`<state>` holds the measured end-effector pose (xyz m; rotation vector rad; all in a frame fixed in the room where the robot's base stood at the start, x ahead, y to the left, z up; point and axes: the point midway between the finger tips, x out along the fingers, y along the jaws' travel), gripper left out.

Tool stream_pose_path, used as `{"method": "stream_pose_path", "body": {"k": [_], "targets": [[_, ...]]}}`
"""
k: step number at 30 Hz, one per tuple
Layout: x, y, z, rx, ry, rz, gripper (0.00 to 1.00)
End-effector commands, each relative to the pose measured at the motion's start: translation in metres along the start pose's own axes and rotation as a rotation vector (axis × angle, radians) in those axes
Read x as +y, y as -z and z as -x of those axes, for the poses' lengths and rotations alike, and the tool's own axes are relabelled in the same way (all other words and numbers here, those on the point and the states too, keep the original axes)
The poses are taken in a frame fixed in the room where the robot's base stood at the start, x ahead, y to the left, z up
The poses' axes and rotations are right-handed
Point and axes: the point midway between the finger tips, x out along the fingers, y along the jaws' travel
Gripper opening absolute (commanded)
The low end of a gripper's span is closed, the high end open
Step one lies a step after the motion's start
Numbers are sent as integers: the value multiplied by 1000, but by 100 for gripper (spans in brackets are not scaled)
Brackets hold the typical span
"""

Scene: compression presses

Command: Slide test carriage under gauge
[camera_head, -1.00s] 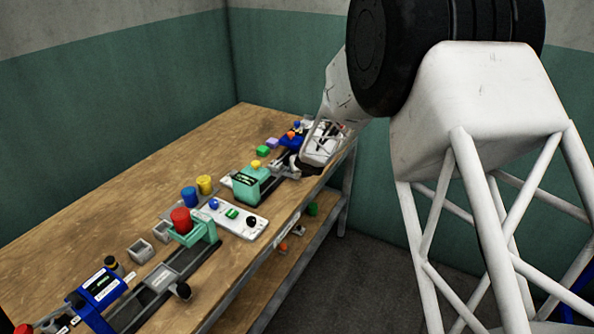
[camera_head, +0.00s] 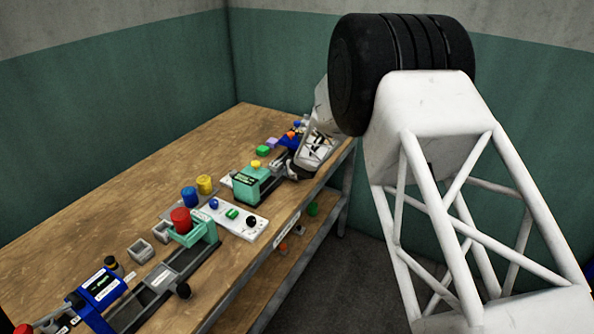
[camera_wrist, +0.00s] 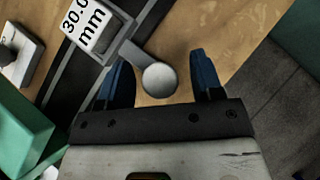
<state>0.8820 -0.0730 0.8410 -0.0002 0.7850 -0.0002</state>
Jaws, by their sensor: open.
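The test carriage (camera_wrist: 97,27) is a grey block labelled "30.0 mm" on a dark rail in the wrist view. A round grey knob (camera_wrist: 159,78) sticks out from it on a short arm. My gripper (camera_wrist: 160,68) is open, with its blue fingers on either side of the knob; I cannot tell whether they touch it. A teal gauge housing (camera_head: 250,184) stands on the same rail in the head view, left of my gripper (camera_head: 297,168). Part of a teal body (camera_wrist: 22,130) also shows in the wrist view. The carriage is mostly hidden in the head view.
A white control panel (camera_head: 235,222) lies between the rails. Blue and yellow cylinders stand behind it. The wooden bench (camera_head: 110,215) is clear towards the wall.

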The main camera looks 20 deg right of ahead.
Motion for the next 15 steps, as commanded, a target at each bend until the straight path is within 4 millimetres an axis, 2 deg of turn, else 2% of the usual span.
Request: {"method": "stream_pose_path", "body": {"k": [6, 15], "targets": [[0, 0, 0, 0, 0, 0, 59], [0, 0, 0, 0, 0, 0, 13]]}}
